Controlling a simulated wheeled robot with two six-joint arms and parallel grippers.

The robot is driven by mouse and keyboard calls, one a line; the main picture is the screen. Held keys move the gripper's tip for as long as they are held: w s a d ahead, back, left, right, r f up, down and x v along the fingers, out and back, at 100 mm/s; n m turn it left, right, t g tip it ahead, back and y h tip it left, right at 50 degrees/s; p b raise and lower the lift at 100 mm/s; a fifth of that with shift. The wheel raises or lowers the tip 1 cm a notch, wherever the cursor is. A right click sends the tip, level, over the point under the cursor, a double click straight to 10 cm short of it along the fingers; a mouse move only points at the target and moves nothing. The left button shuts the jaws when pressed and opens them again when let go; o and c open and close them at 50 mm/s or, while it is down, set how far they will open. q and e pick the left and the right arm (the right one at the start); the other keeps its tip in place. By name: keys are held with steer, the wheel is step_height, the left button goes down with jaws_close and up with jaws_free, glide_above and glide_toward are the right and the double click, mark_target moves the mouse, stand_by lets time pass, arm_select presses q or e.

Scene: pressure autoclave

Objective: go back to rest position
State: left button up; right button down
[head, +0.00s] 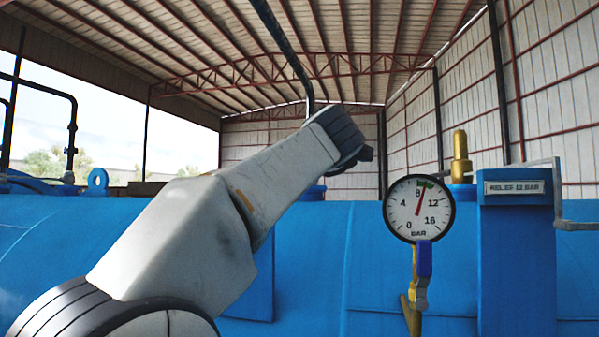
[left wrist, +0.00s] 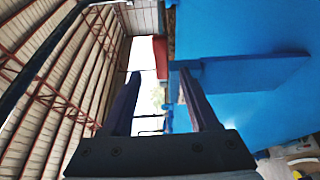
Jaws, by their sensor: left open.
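My left arm reaches up from the lower left in the head view, in front of the blue autoclave vessel (head: 310,265). Its gripper end (head: 364,157) is raised above the vessel's top, left of the pressure gauge and apart from it; the fingers are mostly hidden by the wrist there. In the left wrist view the two dark fingers of the left gripper (left wrist: 160,90) stand apart with nothing between them. The round gauge (head: 419,208) has its red needle up, a little past 8 bar. My right gripper is in neither view.
A blue-handled brass valve (head: 424,262) sits below the gauge. Right of it are a brass relief valve (head: 460,158) and a blue post with a "RELIEF 12 BAR" plate (head: 515,187). A dark pipe (head: 285,45) slants down behind the arm. Open space lies above the vessel.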

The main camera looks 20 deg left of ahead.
arm_select(q)
steer(key=shift+v, duration=0.85)
